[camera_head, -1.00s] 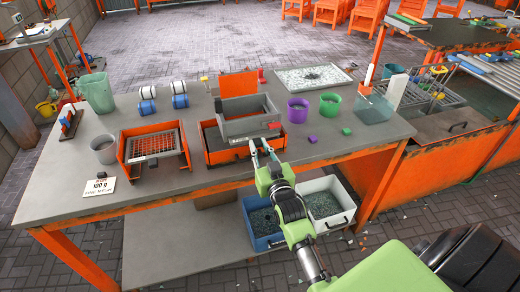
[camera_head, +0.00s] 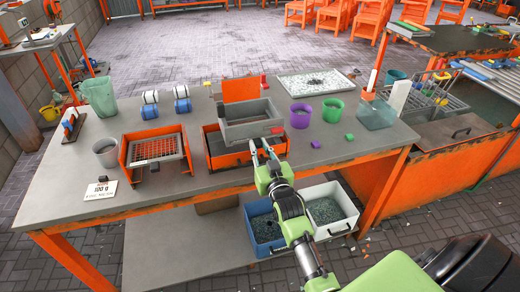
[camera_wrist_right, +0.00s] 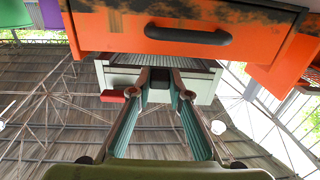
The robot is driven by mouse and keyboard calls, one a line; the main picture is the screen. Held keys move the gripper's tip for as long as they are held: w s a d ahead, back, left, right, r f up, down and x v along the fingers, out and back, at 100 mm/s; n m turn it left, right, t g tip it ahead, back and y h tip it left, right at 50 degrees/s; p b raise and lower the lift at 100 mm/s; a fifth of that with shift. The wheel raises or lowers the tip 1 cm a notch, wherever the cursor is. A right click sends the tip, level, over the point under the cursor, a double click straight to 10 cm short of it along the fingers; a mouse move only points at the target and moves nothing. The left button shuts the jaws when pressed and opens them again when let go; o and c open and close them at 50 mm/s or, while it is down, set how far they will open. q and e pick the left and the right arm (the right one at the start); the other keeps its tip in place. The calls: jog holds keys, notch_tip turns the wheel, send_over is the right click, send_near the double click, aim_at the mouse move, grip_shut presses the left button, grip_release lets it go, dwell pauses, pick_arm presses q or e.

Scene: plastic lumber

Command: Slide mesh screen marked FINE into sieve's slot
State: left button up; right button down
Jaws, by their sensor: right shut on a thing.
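A grey rectangular frame with raised walls (camera_head: 235,131) sits tilted over the front orange box (camera_head: 222,160), which has a dark front handle and an upright orange back panel (camera_head: 241,88). A red tab (camera_head: 277,130) is on the frame's front right; any FINE marking is unreadable. My right gripper (camera_head: 262,148) is shut on the frame's front edge. In the right wrist view my right gripper (camera_wrist_right: 158,80) meets the pale frame (camera_wrist_right: 205,88), with the red tab (camera_wrist_right: 113,96) beside it and the orange box (camera_wrist_right: 110,32) filling the top. My left gripper is out of view.
Left of it stands an orange holder with an orange grid (camera_head: 153,149) and a 100 g card (camera_head: 101,190). Purple (camera_head: 302,115) and green (camera_head: 332,108) buckets stand to the right, with small purple and green blocks near. Two bins of granules (camera_head: 325,210) sit below the tabletop.

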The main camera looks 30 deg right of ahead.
jog(key=shift+w+d, duration=0.15)
jog(key=shift+w, duration=0.4)
jog(key=c, duration=1.8)
grip_release()
jog(key=shift+s, duration=0.35)
jog(key=v, duration=1.1)
jog(key=shift+s, duration=0.2)
